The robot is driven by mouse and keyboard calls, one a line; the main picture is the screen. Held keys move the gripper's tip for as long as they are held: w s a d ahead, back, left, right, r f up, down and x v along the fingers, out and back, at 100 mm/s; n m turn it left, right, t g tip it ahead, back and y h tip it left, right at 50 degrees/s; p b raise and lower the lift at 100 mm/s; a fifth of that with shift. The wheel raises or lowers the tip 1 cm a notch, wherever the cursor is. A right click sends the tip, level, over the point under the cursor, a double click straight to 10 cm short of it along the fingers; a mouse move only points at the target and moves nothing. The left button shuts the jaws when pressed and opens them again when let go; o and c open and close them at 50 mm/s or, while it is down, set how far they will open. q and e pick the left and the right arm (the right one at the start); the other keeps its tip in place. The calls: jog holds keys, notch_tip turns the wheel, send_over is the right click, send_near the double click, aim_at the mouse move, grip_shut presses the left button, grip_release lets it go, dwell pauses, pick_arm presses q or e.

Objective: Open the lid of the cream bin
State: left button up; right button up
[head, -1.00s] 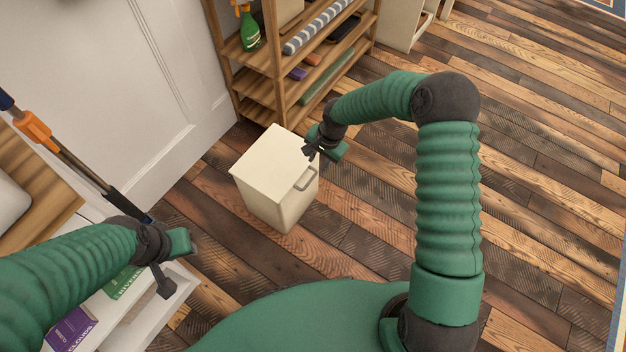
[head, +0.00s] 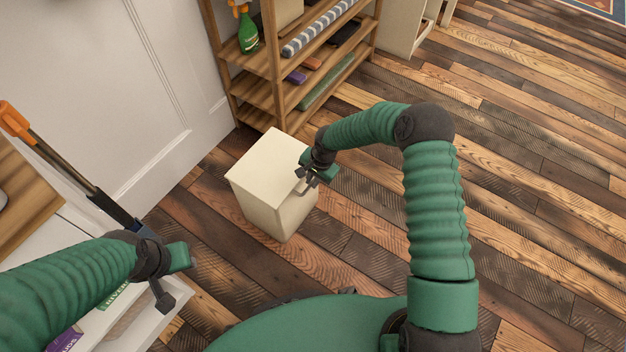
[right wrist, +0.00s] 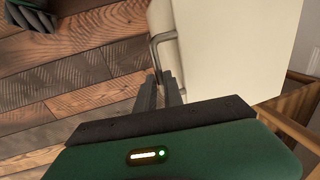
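The cream bin (head: 270,190) stands upright on the plank floor, its flat lid (head: 268,160) shut. A grey bar handle (head: 306,188) is on its side facing right; it also shows in the right wrist view (right wrist: 154,55). My right gripper (head: 306,178) is at this handle, partly covering it. In the right wrist view its two fingers (right wrist: 159,80) stand apart, with the handle's near end at or between the tips; contact is unclear. My left gripper (head: 172,282) hangs at the lower left, away from the bin, its finger opening not clear.
A wooden shelf (head: 284,85) with a green spray bottle (head: 248,35) and other goods stands behind the bin. A white door (head: 120,80) is at the left. A white unit (head: 125,325) with boxes is below my left arm. The floor at right is clear.

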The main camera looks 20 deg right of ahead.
grip_shut()
dwell(1.0)
